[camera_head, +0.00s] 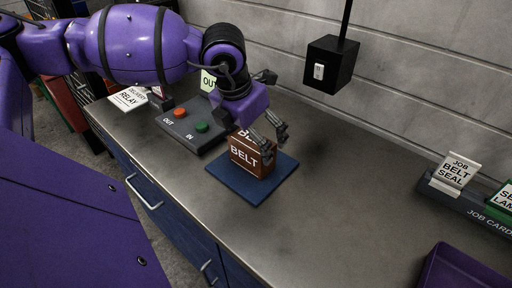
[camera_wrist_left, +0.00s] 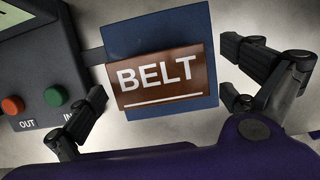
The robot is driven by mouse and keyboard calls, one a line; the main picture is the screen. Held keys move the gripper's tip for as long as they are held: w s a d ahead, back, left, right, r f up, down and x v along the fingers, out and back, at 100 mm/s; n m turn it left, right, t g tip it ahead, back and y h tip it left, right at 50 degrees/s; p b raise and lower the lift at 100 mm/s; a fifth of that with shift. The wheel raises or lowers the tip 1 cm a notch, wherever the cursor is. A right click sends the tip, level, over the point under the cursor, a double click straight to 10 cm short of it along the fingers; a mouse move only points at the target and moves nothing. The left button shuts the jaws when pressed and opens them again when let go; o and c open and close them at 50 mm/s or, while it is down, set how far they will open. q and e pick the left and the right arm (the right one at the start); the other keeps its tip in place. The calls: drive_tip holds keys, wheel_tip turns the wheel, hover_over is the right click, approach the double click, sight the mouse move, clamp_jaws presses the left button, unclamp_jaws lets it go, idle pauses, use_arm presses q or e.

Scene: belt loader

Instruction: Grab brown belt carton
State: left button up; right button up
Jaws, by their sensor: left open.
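The brown belt carton (camera_head: 246,157) stands on a blue mat (camera_head: 227,186) on the counter, its white BELT lettering facing me. In the left wrist view the carton (camera_wrist_left: 160,75) lies beyond the fingers, a little above the line between them, over the blue mat (camera_wrist_left: 150,32). My left gripper (camera_head: 273,108) is open just above and behind the carton, and partly covers its top. In the left wrist view its fingers (camera_wrist_left: 165,103) are spread wide on both sides of the carton. I see no contact. My right gripper is not in view.
A grey control box (camera_head: 190,125) with a red and a green button sits left of the mat. A black switch box (camera_head: 331,66) hangs at the wall. A job card rack (camera_head: 470,205) and a purple tray (camera_head: 462,268) are at the right. The counter right of the mat is clear.

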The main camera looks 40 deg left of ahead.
use_arm(q)
drive_tip(key=x, duration=0.5)
drive_tip(key=shift+p, duration=0.3)
drive_tip(key=shift+w+a+f, duration=0.1)
drive_tip(key=shift+f, duration=0.35)
drive_tip(key=c, duration=1.5)
drive_tip(key=shift+r, duration=0.1)
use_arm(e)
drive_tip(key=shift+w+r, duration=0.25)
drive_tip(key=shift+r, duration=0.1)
use_arm(q)
drive_tip(key=shift+r, duration=0.1)
